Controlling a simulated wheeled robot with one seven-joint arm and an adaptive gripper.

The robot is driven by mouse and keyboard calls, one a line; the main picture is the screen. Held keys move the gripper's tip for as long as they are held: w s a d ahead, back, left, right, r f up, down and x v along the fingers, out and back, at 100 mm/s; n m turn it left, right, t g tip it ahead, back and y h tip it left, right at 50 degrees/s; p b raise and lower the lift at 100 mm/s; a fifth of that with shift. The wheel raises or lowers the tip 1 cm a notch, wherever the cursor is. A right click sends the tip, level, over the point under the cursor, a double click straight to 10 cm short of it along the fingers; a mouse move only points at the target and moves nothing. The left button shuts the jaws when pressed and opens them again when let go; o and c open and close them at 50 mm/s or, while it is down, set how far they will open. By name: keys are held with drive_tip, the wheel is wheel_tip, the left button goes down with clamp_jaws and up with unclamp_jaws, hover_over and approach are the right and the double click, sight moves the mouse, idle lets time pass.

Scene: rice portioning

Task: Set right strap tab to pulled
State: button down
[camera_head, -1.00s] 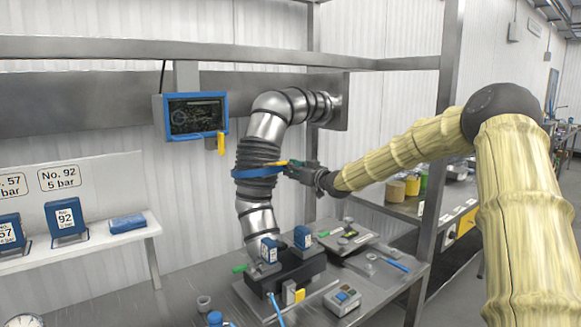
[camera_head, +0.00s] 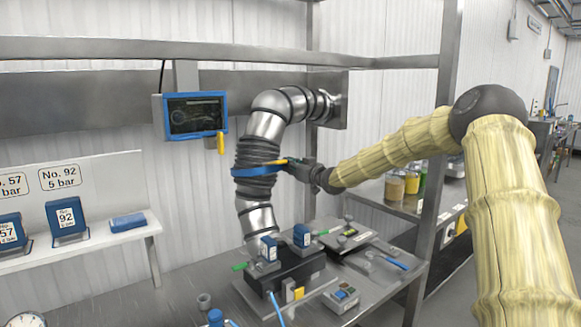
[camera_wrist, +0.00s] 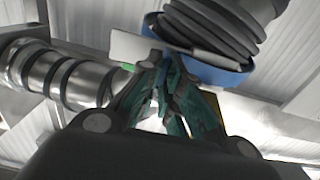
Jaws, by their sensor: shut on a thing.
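A blue strap (camera_head: 250,171) runs around the black ribbed sleeve (camera_head: 256,155) of the silver duct. My gripper (camera_head: 287,163) is at the strap's right side, shut on the right strap tab. In the wrist view my fingers (camera_wrist: 165,75) close on a narrow blue piece, the right strap tab (camera_wrist: 166,68), beside the blue strap (camera_wrist: 225,75). A little yellow shows at my fingertips in the head view. The fingers hide most of the tab, so I cannot tell how far it is pulled.
Below the duct stands a dark fixture (camera_head: 290,268) with two blue blocks on a metal bench. A blue-framed screen (camera_head: 195,115) hangs at the back left. A steel post (camera_head: 436,165) stands close to my forearm. A shelf (camera_head: 95,248) with blue numbered units is at the left.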

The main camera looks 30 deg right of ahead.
drive_tip(key=d+p, duration=0.2)
drive_tip(key=d, duration=0.2)
drive_tip(key=shift+w+d, duration=0.1)
drive_tip(key=shift+w, duration=0.05)
drive_tip(key=c, duration=1.6)
unclamp_jaws()
drive_tip(key=s, duration=1.2)
drive_tip(key=shift+d, duration=0.4)
drive_tip(key=shift+f, duration=0.1)
